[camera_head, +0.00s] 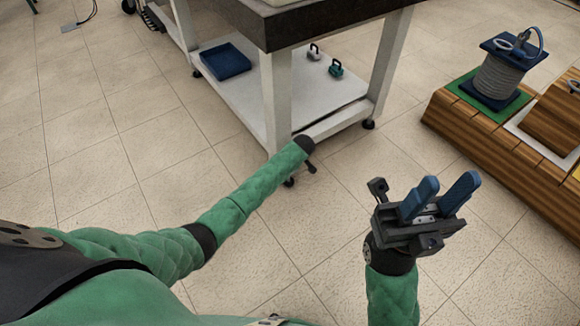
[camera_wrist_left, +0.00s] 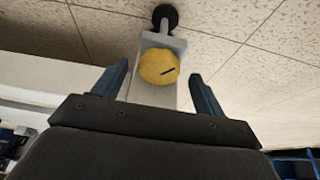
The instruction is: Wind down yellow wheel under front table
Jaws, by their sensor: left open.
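The yellow wheel (camera_wrist_left: 159,67) shows in the left wrist view, a round knob with a dark slot, on a pale table part. My left gripper (camera_wrist_left: 160,85) is open, with one blue finger to each side of the wheel in the picture and no contact visible. In the head view my left arm reaches to the near leg of the front table (camera_head: 276,100); the left fingers and the wheel are hidden there. My right gripper (camera_head: 440,196) is open and empty above the floor, its two blue fingers apart.
The table's lower shelf (camera_head: 240,95) holds a blue tray (camera_head: 225,61) and two small clamp-like items (camera_head: 335,69). A black caster (camera_wrist_left: 165,17) is beside the wheel. A wooden platform (camera_head: 470,130) with a cable spool (camera_head: 497,75) stands at right.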

